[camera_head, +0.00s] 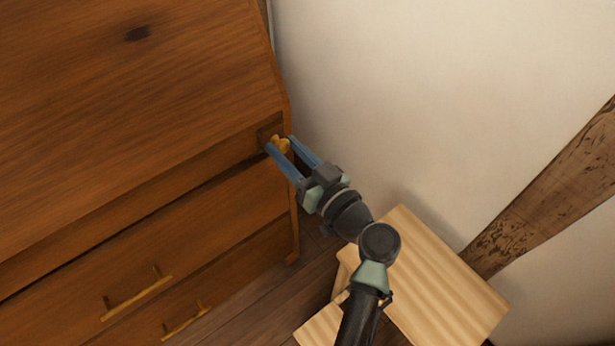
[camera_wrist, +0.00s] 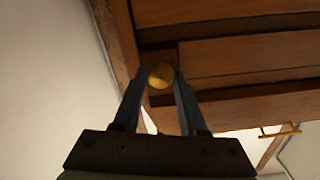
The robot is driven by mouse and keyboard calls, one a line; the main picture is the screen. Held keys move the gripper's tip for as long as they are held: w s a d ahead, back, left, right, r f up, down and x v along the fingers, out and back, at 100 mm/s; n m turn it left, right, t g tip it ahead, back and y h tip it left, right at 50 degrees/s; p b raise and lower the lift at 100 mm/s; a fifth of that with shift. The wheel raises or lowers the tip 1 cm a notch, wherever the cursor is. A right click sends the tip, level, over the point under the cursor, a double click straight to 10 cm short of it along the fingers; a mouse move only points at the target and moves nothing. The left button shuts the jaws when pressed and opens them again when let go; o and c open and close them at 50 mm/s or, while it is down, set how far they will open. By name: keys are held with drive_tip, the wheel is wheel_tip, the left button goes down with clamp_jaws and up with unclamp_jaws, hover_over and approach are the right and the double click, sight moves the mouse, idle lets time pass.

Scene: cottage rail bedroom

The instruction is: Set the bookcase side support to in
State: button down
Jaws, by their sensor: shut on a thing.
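The bookcase (camera_head: 120,80) is a brown wooden piece with a sloped front and drawers below, filling the left of the head view. Its side support (camera_head: 268,131) is at the right end, just under the sloped front, and carries a small brass knob (camera_head: 281,143). The round knob also shows in the wrist view (camera_wrist: 160,75). My gripper (camera_head: 280,144) has its two blue fingers on either side of the knob and is shut on it. The support's front end sits close to the bookcase front; its exact depth is hard to tell.
Drawers with brass bar handles (camera_head: 137,292) lie below and to the left. A light wooden stepped stool (camera_head: 440,285) stands on the floor under my arm. A cream wall (camera_head: 420,90) with a dark timber beam (camera_head: 550,195) is close on the right.

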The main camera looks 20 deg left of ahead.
drive_tip(key=shift+w+a, duration=0.35)
drive_tip(key=shift+a, duration=0.25)
drive_tip(key=shift+r, duration=0.1)
drive_tip(key=shift+a, duration=0.1)
drive_tip(key=c, duration=0.8)
unclamp_jaws()
drive_tip(key=shift+c, duration=0.2)
drive_tip(key=o, duration=0.4)
drive_tip(key=shift+w, duration=0.15)
drive_tip(key=p+v, duration=0.1)
drive_tip(key=v, duration=1.2)
